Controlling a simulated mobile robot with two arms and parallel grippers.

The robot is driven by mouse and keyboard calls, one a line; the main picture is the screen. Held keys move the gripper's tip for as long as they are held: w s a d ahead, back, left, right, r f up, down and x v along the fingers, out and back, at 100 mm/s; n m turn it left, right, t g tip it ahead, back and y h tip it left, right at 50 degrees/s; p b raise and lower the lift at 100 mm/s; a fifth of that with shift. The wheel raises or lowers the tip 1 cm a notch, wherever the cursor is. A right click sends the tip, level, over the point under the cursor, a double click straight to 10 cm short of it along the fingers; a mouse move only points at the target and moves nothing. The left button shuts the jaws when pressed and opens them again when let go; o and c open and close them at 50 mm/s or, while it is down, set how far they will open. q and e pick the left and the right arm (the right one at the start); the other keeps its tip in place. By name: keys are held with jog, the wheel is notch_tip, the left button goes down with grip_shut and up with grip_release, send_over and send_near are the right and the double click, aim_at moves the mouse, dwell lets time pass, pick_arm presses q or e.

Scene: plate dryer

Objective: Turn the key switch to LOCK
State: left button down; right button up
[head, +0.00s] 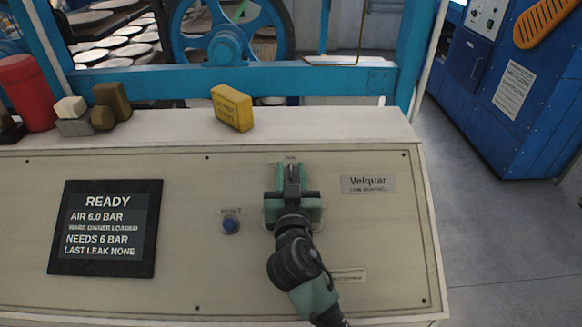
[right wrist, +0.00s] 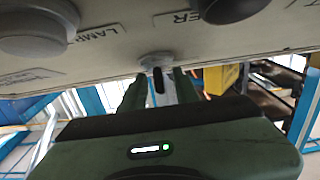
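The key switch (right wrist: 158,62) shows in the right wrist view as a round grey collar with a dark slot or key part, at the edge of the panel. In the head view my right gripper (head: 291,172) covers most of it, on the right part of the console. Its two green fingers stand apart, one on each side of the switch. My left gripper is not in view.
A blue reset button (head: 230,226) sits left of my right gripper. A black READY display (head: 105,228) is at the panel's left. A yellow block (head: 232,107), a red cylinder (head: 27,92) and small blocks stand on the ledge. A blue frame (head: 240,79) runs behind.

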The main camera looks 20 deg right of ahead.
jog(key=shift+w, duration=0.2)
jog(key=shift+s, duration=0.1)
grip_shut()
jog(key=shift+r+n+y+p, duration=0.15)
jog(key=shift+n+y+p, duration=0.65)
jog(key=shift+p, duration=0.1)
jog(key=n+g+y+p, duration=0.1)
jog(key=n+y+p, duration=0.4)
jog(key=p, duration=0.1)
jog(key=n+g+y+p, duration=0.1)
jog(key=n+y+p, duration=0.3)
jog(key=n+p, duration=0.1)
jog(key=shift+d+r+n+y+p, duration=0.15)
jog(key=shift+n+y+p, duration=0.25)
jog(key=shift+p, duration=0.3)
jog(key=shift+f+n+g+y+p, duration=0.25)
jog(key=shift+n+g+y+p, duration=0.7)
jog(key=shift+n+g, duration=0.2)
jog(key=shift+n, duration=0.25)
jog(key=shift+f+g+y, duration=0.15)
jog(key=shift+g+y, duration=0.1)
